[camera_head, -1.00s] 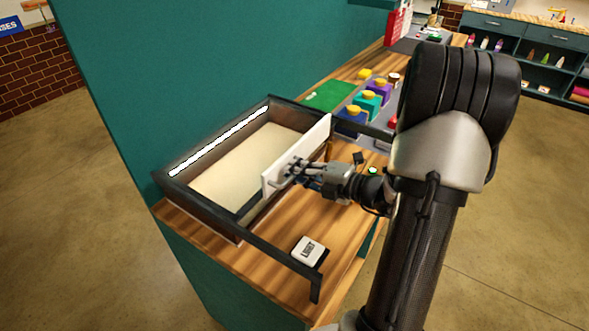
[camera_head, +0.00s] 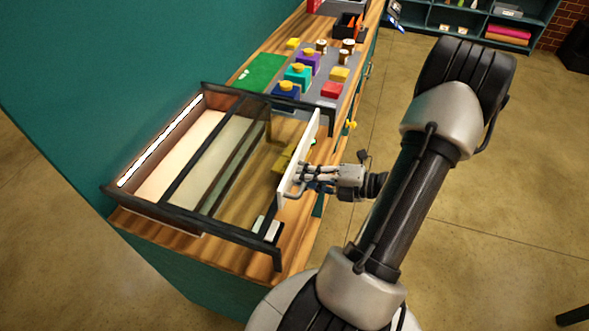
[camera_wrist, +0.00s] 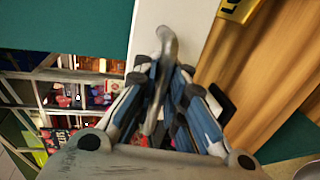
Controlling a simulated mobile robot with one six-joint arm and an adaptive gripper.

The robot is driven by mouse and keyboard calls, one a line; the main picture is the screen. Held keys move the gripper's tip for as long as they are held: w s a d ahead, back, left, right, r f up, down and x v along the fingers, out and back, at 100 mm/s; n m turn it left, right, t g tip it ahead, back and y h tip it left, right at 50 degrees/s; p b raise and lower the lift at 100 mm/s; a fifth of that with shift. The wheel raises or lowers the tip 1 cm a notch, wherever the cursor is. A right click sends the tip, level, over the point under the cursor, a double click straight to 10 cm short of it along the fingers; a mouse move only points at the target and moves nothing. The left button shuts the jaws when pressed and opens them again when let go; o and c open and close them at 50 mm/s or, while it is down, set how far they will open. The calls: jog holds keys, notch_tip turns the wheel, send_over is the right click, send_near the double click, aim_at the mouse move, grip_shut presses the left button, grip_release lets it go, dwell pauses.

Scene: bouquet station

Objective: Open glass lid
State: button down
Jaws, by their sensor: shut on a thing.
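The glass lid (camera_head: 262,178) is a clear pane with a white upright front panel (camera_head: 302,152). It lies across dark rails, extending right of the dark box (camera_head: 150,210). The box's left part is uncovered, showing a pale inside. My gripper (camera_head: 300,180) is at the panel's outer face, shut on the metal handle (camera_wrist: 165,50). In the wrist view my gripper's fingers (camera_wrist: 165,85) close around the handle, which rises between them. The white panel (camera_wrist: 145,30) stands behind it. The exact finger contact is partly hidden.
A white switch block (camera_head: 266,228) sits under the front rail (camera_head: 230,232) on the wooden counter (camera_head: 190,245). Farther back are a green mat (camera_head: 262,72) and a grey tray (camera_head: 318,112) with colored blocks. A teal wall (camera_head: 110,80) stands left. Open floor (camera_head: 500,200) lies right.

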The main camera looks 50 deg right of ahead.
jog(key=shift+r, duration=0.1)
jog(key=c, duration=1.9)
grip_release()
jog(key=v, duration=1.2)
